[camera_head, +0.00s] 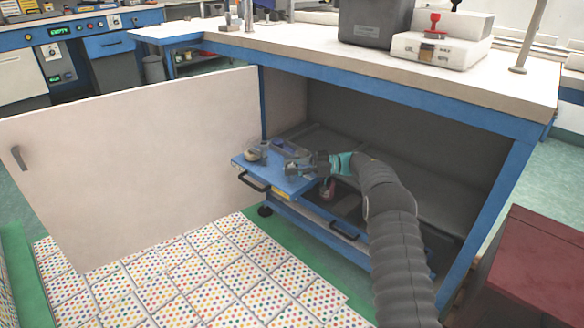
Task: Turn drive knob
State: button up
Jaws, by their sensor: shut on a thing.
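A blue-topped pull-out unit (297,184) stands in the opening of the workbench, below the benchtop. A small rounded beige and dark part (256,151) sits on its left end. My gripper (289,167) is low over the blue top, right of that part, with its fingers pointing left. It is shut on a small dark part at the blue top. That part is mostly hidden by the fingers and too small to tell whether it is the drive knob. A small reddish part (328,190) shows just below my wrist.
A large pale door (135,160) stands open at the left. The blue bench frame (400,95) edges the opening above my arm. A dark red box (540,260) stands at the right. Dotted sheets (190,275) cover the floor in front.

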jog(key=shift+a+r, duration=0.1)
jog(key=shift+r, duration=0.05)
jog(key=o, duration=1.2)
jog(key=shift+a, duration=0.15)
jog(key=shift+c, duration=0.2)
jog(key=shift+d, duration=0.2)
jog(key=shift+d, duration=0.15)
jog(key=shift+w+d, duration=0.1)
jog(key=shift+d, duration=0.2)
jog(key=w+d, duration=0.2)
jog(key=d, duration=0.9)
